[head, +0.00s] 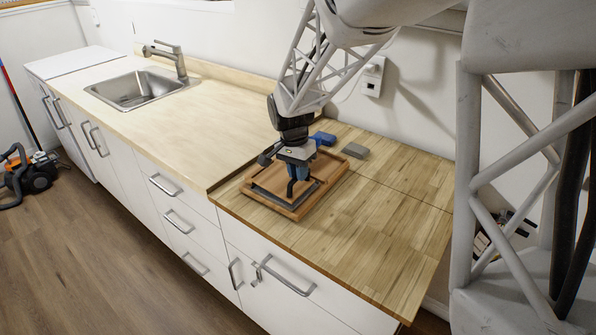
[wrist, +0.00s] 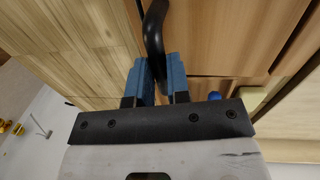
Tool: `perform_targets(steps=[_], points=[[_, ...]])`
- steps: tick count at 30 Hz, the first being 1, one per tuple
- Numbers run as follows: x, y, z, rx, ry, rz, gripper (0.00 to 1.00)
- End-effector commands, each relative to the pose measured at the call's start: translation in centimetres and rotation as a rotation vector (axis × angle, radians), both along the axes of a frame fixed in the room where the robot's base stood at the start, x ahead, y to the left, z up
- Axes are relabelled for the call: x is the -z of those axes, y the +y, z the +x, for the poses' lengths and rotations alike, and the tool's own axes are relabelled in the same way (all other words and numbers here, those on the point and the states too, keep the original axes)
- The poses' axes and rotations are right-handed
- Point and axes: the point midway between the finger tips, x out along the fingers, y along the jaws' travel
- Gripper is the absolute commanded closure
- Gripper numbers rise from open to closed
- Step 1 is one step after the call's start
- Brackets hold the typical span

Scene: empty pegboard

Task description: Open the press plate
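The press plate appears to be the wooden board (head: 318,197) with a dark inner frame, lying flat on the butcher-block counter. In the wrist view its brown wood (wrist: 225,35) fills the upper right. A black curved handle (wrist: 154,35) rises at the plate's near edge. My gripper (head: 297,180) points down over the plate. In the wrist view its two blue fingers (wrist: 161,82) stand on either side of the handle, with little or no gap, and look shut on it. The gripper hides part of the plate, and the handle's lower end is hidden between the fingers.
A blue object (head: 323,138) and a grey block (head: 355,151) sit behind the plate near the wall. Counter (head: 390,215) to the right is clear. A sink with faucet (head: 140,88) is at the left. White drawers (head: 175,200) with metal handles run below.

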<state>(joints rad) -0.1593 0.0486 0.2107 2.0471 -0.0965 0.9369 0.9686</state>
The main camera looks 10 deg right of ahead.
Motion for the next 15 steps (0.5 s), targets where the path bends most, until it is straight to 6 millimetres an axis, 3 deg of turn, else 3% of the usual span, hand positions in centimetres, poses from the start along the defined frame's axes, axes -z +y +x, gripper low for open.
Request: perform_targets(steps=[15], points=[[-0.35,0.21,0.12,0.0,0.02,-0.02,1.0]])
